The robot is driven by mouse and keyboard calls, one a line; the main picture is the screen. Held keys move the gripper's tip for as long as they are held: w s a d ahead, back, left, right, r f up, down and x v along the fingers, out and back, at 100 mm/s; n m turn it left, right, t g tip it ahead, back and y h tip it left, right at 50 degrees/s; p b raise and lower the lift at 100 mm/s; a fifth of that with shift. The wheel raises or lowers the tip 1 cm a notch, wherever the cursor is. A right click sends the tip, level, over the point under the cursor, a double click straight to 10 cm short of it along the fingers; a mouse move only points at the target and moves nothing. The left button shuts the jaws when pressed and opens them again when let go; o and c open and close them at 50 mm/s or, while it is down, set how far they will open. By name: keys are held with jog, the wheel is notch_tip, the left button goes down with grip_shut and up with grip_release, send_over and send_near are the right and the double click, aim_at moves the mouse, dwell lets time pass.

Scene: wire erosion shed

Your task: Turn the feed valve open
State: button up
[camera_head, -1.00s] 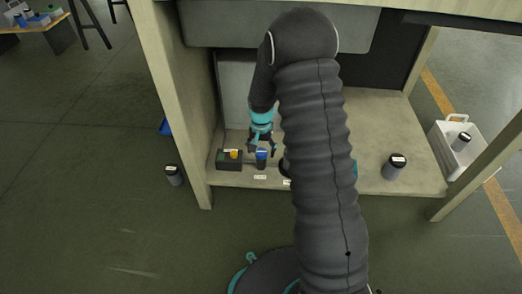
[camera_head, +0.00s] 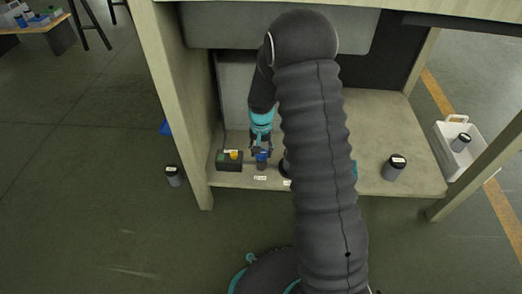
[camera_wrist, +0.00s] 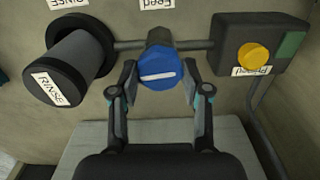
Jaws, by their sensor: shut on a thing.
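The feed valve has a blue knob (camera_wrist: 158,70) with a white bar across its face. The bar lies about level in the wrist view. A label reading "Feed" is partly seen just above it. The blue knob (camera_head: 262,155) also shows in the head view, low on the shelf. My gripper (camera_wrist: 160,78) is shut on the knob, with one finger at each side of it. In the head view my gripper (camera_head: 261,148) comes down onto the knob from above.
A dark canister labelled RINSE (camera_wrist: 72,68) stands left of the knob in the wrist view. A dark box with a yellow button (camera_wrist: 254,57) is to the right. A white crate (camera_head: 447,151) and a dark canister (camera_head: 394,167) are at the right.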

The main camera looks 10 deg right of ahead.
jog(key=n, duration=1.2)
jog(key=shift+n, duration=0.3)
jog(key=shift+n+p, duration=0.3)
jog(key=shift+n, duration=1.6)
jog(key=o, duration=1.1)
jog(key=shift+o, duration=0.2)
